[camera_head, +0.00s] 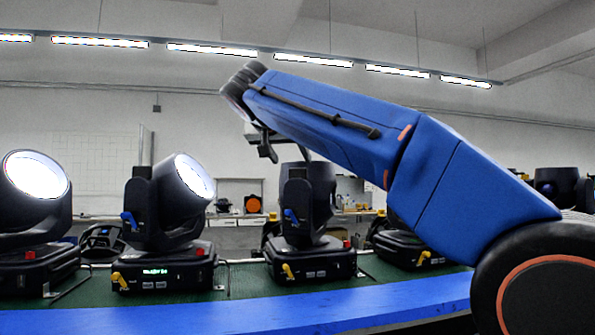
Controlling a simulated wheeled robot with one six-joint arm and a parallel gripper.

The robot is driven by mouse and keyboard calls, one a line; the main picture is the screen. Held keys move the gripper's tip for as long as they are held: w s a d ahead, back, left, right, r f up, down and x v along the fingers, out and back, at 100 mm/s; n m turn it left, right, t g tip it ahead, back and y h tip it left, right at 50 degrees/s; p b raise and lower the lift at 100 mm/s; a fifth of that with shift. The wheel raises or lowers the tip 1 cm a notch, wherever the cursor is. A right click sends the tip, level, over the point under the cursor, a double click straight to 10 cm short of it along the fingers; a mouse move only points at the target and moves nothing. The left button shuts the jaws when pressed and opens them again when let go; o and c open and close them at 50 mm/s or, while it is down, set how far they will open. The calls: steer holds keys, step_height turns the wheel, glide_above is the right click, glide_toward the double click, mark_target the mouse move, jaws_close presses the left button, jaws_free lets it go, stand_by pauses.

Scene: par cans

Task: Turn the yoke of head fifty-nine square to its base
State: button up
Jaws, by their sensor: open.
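Several black moving heads stand in a row on a green-topped bench. No number is readable, so I cannot tell which is head fifty-nine. One head (172,212) left of centre has a lit lens, a green display on its base (155,278) and a yoke (138,205) with a blue lever. Another head (318,190) near the middle has its yoke arm (296,208) at the left and its lens out of sight; its base looks turned at an angle. My gripper (266,150) is open and empty, above and left of this middle head, apart from it in the picture.
A lit head (38,205) stands at the left edge. Another base (410,250) is partly hidden behind my blue arm. The green bench top (225,285) has a blue front edge (230,314). Cables lie between the bases. A cluttered worktable (235,222) stands behind.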

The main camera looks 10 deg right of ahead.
mark_target(298, 169)
steer(key=x, duration=0.8)
steer(key=shift+w+d+f, duration=0.2)
steer(key=shift+w, duration=0.1)
steer(key=c, duration=1.5)
steer(key=shift+s+d+n+t+y, duration=0.2)
steer(key=shift+s+d+n+y, duration=0.1)
steer(key=shift+d+n+y, duration=0.25)
steer(key=shift+s+d+n+t+y, duration=0.2)
steer(key=shift+s+d+n+y, duration=0.1)
steer(key=shift+d+n+y, duration=0.25)
steer(key=shift+s+d+n+t+y, duration=0.15)
steer(key=shift+d+n+t+y, duration=0.1)
steer(key=shift+d+n+y, duration=0.8)
steer(key=shift+s+d+n+t+y, duration=0.15)
steer(key=shift+d+n+t+y, duration=0.1)
steer(key=shift+d+n+y, duration=0.75)
steer(key=shift+y, duration=0.25)
steer(key=o, duration=1.5)
